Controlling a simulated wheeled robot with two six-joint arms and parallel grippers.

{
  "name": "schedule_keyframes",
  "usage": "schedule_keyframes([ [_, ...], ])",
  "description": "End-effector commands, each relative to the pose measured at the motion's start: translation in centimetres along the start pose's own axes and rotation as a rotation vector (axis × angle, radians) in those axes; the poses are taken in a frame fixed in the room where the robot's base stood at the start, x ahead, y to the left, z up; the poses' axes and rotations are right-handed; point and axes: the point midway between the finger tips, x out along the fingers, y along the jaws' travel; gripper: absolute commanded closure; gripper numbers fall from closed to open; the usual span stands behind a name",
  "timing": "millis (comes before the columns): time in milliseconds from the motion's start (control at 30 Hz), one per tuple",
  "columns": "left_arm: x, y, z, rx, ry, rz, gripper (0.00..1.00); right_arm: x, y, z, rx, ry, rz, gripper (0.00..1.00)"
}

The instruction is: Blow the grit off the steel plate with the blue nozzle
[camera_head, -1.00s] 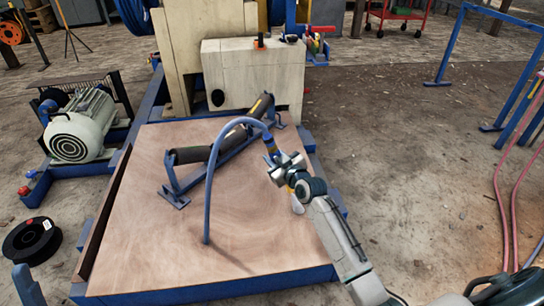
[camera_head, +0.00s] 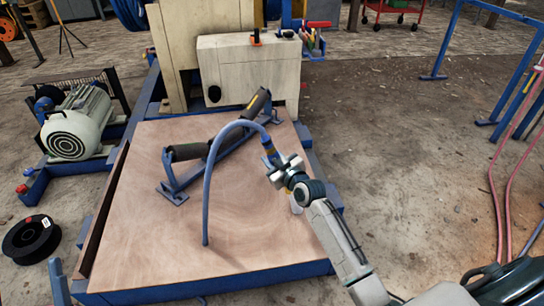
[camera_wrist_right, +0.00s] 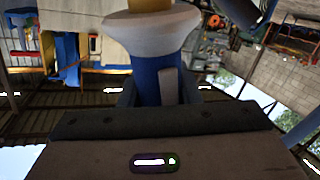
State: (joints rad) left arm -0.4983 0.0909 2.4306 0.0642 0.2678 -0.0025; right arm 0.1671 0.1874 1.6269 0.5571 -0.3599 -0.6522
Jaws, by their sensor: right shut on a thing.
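The large brown plate (camera_head: 160,235) lies flat in a blue frame in the head view. I cannot make out separate grit on it. My right gripper (camera_head: 285,168) is shut on the blue nozzle (camera_head: 269,149) and appears over the right part of the plate. A blue hose (camera_head: 210,175) arches from the nozzle to the left and down towards the plate. A pale tip shows below the gripper. In the right wrist view the nozzle's blue body (camera_wrist_right: 148,72) stands between my fingers, below a pale flared collar. My left gripper is out of view.
A dark roller on a blue bracket (camera_head: 172,190) crosses the plate's back half. The cream crusher housing (camera_head: 248,70) stands behind it. A motor (camera_head: 80,128) and a black spool (camera_head: 31,240) are at left. Blue rails (camera_head: 447,40) stand at right, with open floor before them.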

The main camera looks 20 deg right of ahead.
Motion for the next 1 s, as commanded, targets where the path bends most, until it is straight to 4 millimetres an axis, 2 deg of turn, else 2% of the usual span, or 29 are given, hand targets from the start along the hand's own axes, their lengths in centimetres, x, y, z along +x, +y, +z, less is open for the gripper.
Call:
schedule_keyframes([
  [1000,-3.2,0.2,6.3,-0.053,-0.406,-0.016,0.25,-2.2,-0.9,-0.1,0.0,0.002,0.001,0.99],
])
